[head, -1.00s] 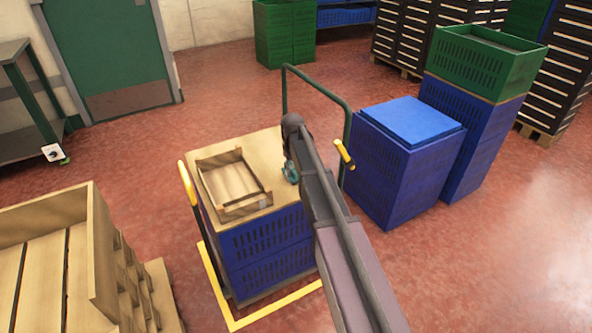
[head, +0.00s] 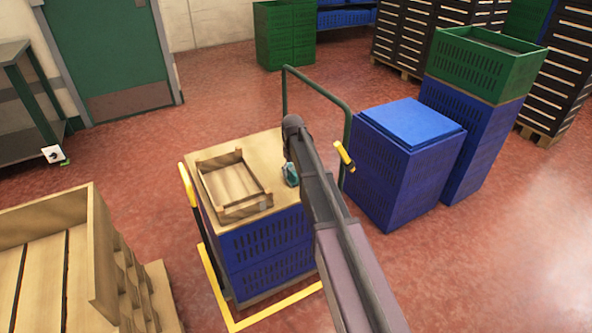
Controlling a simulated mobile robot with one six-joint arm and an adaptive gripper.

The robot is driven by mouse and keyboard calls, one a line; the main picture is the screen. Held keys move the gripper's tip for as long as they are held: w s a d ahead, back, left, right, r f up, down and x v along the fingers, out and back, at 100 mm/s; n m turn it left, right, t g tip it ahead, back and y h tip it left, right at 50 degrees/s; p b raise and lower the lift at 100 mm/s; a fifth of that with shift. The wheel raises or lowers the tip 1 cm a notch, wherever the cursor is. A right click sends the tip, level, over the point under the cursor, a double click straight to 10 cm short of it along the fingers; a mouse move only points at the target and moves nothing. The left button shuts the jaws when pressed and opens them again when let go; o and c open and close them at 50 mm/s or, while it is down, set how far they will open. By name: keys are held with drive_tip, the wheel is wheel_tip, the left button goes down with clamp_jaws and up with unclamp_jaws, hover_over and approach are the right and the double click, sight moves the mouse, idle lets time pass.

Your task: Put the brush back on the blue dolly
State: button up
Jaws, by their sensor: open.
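A small teal object (head: 291,174) lies on the wooden top (head: 254,153) of a stack of blue crates (head: 264,245), close beside my arm. It may be the brush, but it is too small and partly covered to be sure. The crate stack appears to stand on a low wheeled base, with a green tubular handle (head: 319,83) rising behind. I cannot tell for certain whether this is the blue dolly. My arm reaches up over the right side of the stack.
A shallow wooden tray (head: 234,184) sits on the wooden top, left of the teal object. Blue crates (head: 400,165) stand to the right, with a green crate (head: 482,62) on a taller stack. A large wooden bin (head: 98,250) is at lower left. Red floor is free at right.

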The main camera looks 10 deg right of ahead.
sight(294, 171)
wheel_tip(294, 171, up, 12)
drive_tip(key=p, duration=1.1)
drive_tip(key=shift+p, duration=0.35)
idle(0.4)
drive_tip(key=shift+s, duration=0.1)
drive_tip(key=s+d+m, duration=0.1)
drive_tip(key=s+m, duration=0.2)
drive_tip(key=s, duration=2.6)
drive_tip(key=shift+m, duration=0.3)
